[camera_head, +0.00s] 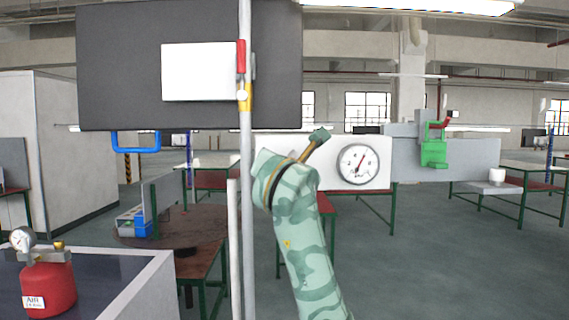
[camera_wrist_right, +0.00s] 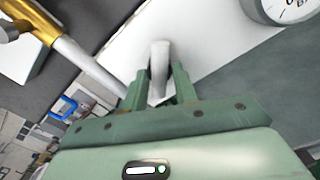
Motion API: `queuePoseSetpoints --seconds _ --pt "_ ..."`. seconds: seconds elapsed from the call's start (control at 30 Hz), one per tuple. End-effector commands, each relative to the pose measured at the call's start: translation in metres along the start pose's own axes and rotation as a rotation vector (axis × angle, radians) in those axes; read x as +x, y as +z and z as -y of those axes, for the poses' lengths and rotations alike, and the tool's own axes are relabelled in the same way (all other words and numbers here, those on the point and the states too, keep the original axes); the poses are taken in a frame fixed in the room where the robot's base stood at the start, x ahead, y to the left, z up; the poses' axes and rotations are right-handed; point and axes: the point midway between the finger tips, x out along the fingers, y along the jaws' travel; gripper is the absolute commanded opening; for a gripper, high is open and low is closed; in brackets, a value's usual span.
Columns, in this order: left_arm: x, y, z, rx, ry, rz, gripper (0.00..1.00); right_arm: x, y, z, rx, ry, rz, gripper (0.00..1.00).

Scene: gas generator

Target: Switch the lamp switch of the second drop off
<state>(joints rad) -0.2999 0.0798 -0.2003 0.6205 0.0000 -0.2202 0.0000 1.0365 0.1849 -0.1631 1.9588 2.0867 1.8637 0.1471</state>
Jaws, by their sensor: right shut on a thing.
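My right arm (camera_head: 295,230), patterned in green, rises from the bottom of the head view to a white panel. In the right wrist view, the green fingers of my right gripper (camera_wrist_right: 160,92) are shut on a short pale grey lever (camera_wrist_right: 160,60). The lever stands out in front of the white panel (camera_wrist_right: 205,50). In the head view my arm hides the lever and most of the grip. I cannot tell from its look whether it is the lamp switch of the second drop. My left gripper is not in view.
A round gauge (camera_head: 358,163) sits right of my arm. A vertical pipe (camera_head: 246,200) with a red-handled valve (camera_head: 241,60) stands close on the left. A green fitting (camera_head: 434,150) is farther right. A red tank (camera_head: 48,288) stands at lower left.

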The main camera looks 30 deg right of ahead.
Motion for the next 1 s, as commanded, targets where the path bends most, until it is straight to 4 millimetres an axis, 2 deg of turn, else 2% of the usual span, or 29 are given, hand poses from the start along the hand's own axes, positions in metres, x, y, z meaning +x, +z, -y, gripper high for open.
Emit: queuePoseSetpoints --seconds 0.6,1.0 --pt "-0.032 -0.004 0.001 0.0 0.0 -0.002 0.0 0.0 0.001 0.0 -0.543 0.001 -0.004 0.05" --pt "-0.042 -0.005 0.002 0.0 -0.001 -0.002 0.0 0.0 -0.001 0.001 -0.714 0.001 -0.004 0.05"
